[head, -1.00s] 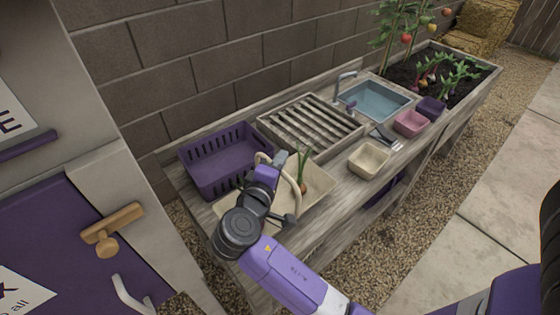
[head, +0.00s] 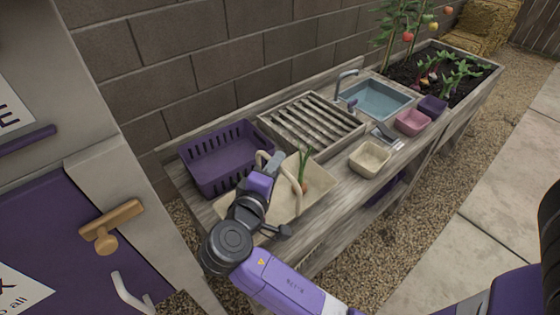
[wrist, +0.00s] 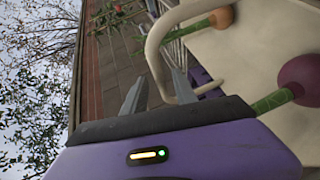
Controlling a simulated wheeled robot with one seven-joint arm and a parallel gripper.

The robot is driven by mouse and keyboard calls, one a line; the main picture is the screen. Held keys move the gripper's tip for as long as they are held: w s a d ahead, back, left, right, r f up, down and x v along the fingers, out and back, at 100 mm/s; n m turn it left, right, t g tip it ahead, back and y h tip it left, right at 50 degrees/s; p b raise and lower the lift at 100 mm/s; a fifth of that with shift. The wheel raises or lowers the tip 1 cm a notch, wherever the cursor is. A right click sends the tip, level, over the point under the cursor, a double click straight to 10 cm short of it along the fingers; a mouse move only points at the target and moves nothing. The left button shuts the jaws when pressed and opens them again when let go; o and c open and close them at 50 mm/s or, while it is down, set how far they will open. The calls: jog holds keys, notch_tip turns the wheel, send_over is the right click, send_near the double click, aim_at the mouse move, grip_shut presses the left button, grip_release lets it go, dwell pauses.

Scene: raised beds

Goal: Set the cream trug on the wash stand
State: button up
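The cream trug (head: 318,196) sits upright on the wooden wash stand (head: 335,205), in front of the purple basket. A carrot (head: 304,184) with green leaves lies in it. The wrist view shows the trug's pale interior (wrist: 240,50), its arched handle (wrist: 152,45), an orange root and a dark red one (wrist: 300,78). My arm hides the trug's near left part.
On the stand are a purple slotted basket (head: 215,160), a slatted drying rack (head: 310,125), a blue sink (head: 377,98) with a tap, a cream tub (head: 369,158), a pink tub (head: 412,121) and a purple tub (head: 433,106). A block wall runs behind. A purple cabinet stands left.

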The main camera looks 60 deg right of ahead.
jog(key=v, duration=0.8)
jog(key=shift+a+b, duration=0.15)
jog(key=shift+b, duration=0.2)
